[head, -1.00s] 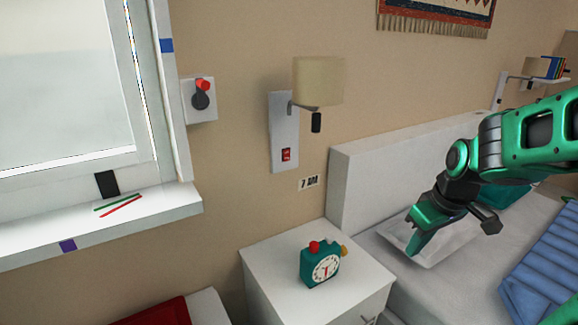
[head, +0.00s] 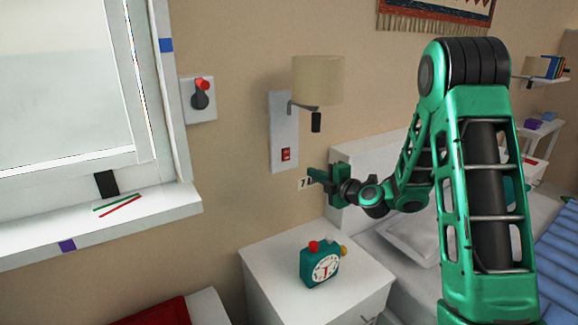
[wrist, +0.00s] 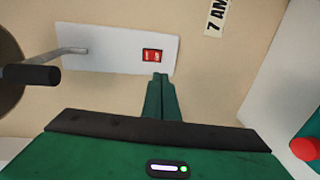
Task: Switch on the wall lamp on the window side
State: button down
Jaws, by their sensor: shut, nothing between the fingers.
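The wall lamp (head: 317,80) by the window has a beige shade on a white wall plate (head: 283,125). A red rocker switch (head: 286,154) sits low on that plate. The wrist view shows the red switch (wrist: 152,55) just beyond my fingertips, with the plate (wrist: 110,50) around it. My gripper (head: 312,174) is shut and empty, to the right of and a little below the switch in the head view. In the wrist view the shut fingers (wrist: 159,80) point at the plate's edge near the switch. I cannot tell whether they touch it.
A green alarm clock (head: 320,263) stands on the white nightstand (head: 265,265) below. A wall box with a red-tipped dark knob (head: 201,95) is left of the lamp. The bed's headboard (head: 350,150) is to the right.

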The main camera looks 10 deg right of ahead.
aim_at(287, 160)
jog(key=shift+w, duration=0.1)
dwell(0.3)
jog(key=x, duration=1.4)
jog(key=shift+r, duration=0.15)
